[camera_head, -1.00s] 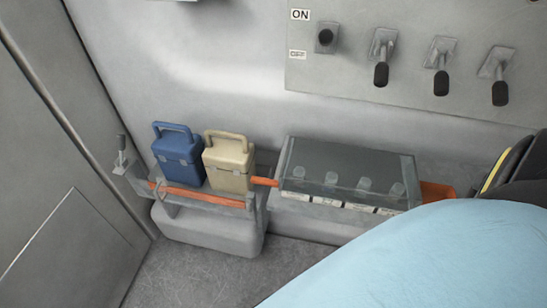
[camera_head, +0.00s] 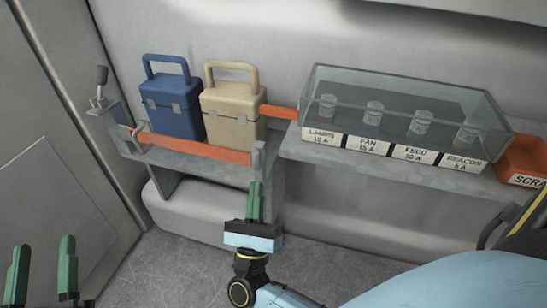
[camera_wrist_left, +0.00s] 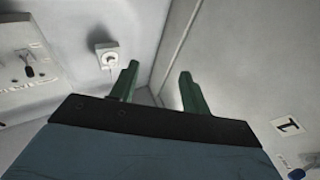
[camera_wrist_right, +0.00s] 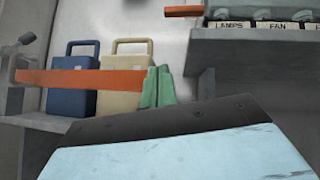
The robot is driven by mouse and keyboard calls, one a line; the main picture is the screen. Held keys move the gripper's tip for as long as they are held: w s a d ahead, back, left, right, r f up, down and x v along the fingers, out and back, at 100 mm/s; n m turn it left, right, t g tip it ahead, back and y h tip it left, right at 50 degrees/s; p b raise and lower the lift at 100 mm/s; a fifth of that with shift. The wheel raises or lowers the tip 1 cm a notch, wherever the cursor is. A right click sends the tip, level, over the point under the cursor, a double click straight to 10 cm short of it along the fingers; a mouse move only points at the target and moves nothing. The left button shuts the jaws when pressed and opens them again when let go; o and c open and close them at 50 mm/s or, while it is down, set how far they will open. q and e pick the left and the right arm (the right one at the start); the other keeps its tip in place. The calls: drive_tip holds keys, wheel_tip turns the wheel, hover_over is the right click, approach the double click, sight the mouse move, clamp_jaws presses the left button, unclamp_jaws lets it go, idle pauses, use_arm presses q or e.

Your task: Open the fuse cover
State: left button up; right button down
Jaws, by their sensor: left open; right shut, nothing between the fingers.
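The fuse cover (camera_head: 410,88) is a clear box, closed over several fuses (camera_head: 373,112) on the shelf at the right of the head view. Labels for lamps, fan, feed and beacon run along the front below it. My right gripper (camera_head: 255,190) is shut and empty, in front of the bench's right end and left of and below the fuse box. The right wrist view shows its fingers (camera_wrist_right: 156,85) together, with only part of the fuse box at top right. My left gripper (camera_head: 42,255) is open and empty at the lower left, far from the cover.
A blue box (camera_head: 170,105) and a beige box (camera_head: 233,115) stand on a rack behind an orange bar (camera_head: 195,146). A lever (camera_head: 101,80) is at its left end. An orange scrap bin (camera_head: 525,160) sits right of the fuse box. The floor (camera_head: 180,265) between my grippers looks clear.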

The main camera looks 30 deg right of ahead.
use_arm(q)
drive_tip(key=shift+t+h, duration=0.4)
drive_tip(key=shift+t, duration=0.2)
drive_tip(key=shift+s+a+r+b, duration=0.15)
drive_tip(key=shift+s+r, duration=0.15)
drive_tip(key=shift+r, duration=0.3)
drive_tip(key=shift+s+r+b, duration=0.15)
drive_tip(key=shift+s+r, duration=0.2)
drive_tip(key=shift+r, duration=0.2)
drive_tip(key=shift+s+a+r+b, duration=0.15)
drive_tip(key=shift+s+r, duration=0.15)
drive_tip(key=shift+r, duration=0.3)
use_arm(e)
drive_tip(key=w+d+r+m+g+h, duration=0.3)
drive_tip(key=d+r+m+h, duration=0.1)
drive_tip(key=r, duration=0.7)
drive_tip(key=shift+d+r+m+g, duration=0.3)
drive_tip(key=shift+d+m, duration=0.6)
drive_tip(key=shift+d, duration=0.3)
use_arm(q)
drive_tip(key=shift+d, duration=0.1)
use_arm(e)
drive_tip(key=shift+w, duration=0.15)
